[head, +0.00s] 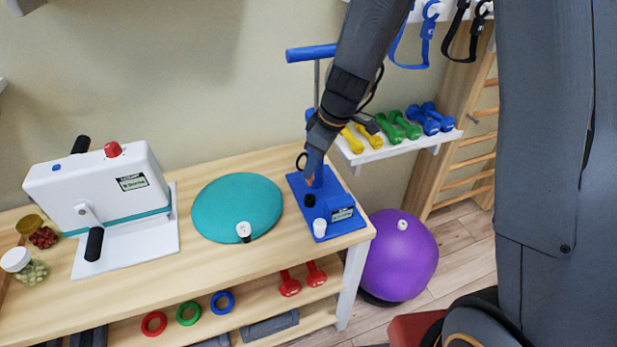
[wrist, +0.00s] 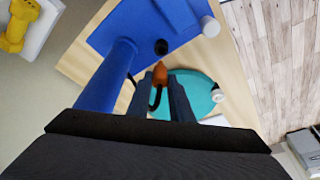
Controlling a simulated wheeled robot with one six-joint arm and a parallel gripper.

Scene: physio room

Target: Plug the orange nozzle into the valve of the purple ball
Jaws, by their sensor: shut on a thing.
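My gripper (head: 314,155) is shut on the orange nozzle (wrist: 159,73), whose tip shows between the fingers in the wrist view; a dark hose curves beside it. It is held above the blue pump (head: 338,218) at the right end of the table. The purple ball (head: 398,262) sits low, beyond the table's right end. Its pale valve (head: 402,224) faces up near the top. The ball is not in the wrist view. My gripper is well up and to the left of the valve, apart from it.
A teal cushion (head: 225,200) with its own white valve (head: 244,230) lies on the table (head: 275,252). A white machine (head: 100,188) stands at left. A dumbbell shelf (head: 397,145) is behind the ball, wall bars (head: 466,150) to its right. The table's right leg (head: 352,285) borders the ball.

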